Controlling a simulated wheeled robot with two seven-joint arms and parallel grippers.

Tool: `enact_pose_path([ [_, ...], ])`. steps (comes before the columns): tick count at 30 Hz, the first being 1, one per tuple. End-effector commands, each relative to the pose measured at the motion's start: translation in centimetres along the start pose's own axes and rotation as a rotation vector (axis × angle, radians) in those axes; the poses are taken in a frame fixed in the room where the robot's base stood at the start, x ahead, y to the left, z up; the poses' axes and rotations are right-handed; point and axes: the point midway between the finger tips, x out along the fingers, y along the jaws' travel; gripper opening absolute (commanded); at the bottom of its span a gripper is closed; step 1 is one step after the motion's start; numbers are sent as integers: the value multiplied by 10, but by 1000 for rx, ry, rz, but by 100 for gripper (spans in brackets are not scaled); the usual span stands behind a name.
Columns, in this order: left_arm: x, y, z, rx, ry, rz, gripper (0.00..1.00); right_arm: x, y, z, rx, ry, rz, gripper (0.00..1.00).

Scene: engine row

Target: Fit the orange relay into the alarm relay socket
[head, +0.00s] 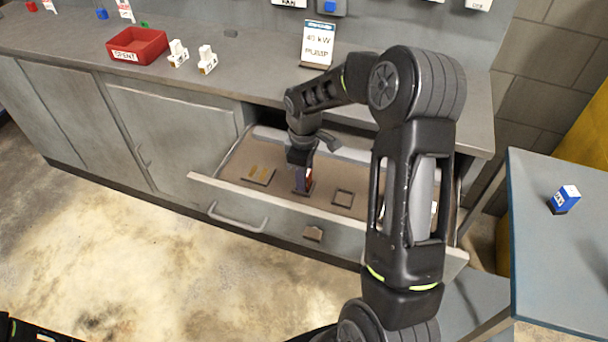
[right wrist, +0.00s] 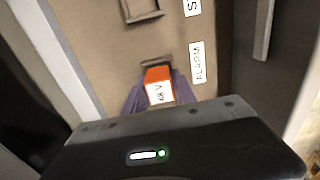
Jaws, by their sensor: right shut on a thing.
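The orange relay (right wrist: 158,74) with a white voltage label shows in the right wrist view between the purple-grey fingers of my right gripper (right wrist: 158,95). In the head view my right gripper (head: 304,182) reaches down into the open drawer, shut on the relay (head: 309,176), which is mostly hidden. The alarm relay socket (right wrist: 156,62) is a brown frame beside the ALARM label (right wrist: 197,62). The relay is right at this socket and covers most of it. I cannot tell whether it is seated or just above. My left gripper is not in view.
The open drawer (head: 228,189) also holds an empty socket frame (head: 343,198) and another socket (head: 259,175) at left. On the counter stand a red SPENT bin (head: 137,46), two white parts (head: 207,60) and a pump sign (head: 317,43). A blue block (head: 565,199) sits on the right table.

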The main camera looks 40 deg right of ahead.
Motion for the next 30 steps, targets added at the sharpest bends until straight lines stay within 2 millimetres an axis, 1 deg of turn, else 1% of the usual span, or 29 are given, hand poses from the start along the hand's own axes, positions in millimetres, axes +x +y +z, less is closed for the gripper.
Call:
enact_pose_path([
  [8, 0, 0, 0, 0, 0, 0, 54, 2, 0, 0, 0, 1, 1, 0],
  [12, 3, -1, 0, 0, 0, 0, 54, 7, 0, 0, 0, 1, 1, 0],
  [13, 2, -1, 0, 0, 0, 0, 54, 5, 0, 0, 0, 1, 1, 35],
  [20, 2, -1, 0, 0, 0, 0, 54, 5, 0, 0, 0, 1, 1, 54],
  [27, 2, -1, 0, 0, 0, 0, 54, 4, 0, 0, 0, 1, 1, 54],
  [30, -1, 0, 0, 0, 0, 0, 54, 0, 0, 0, 0, 1, 1, 54],
])
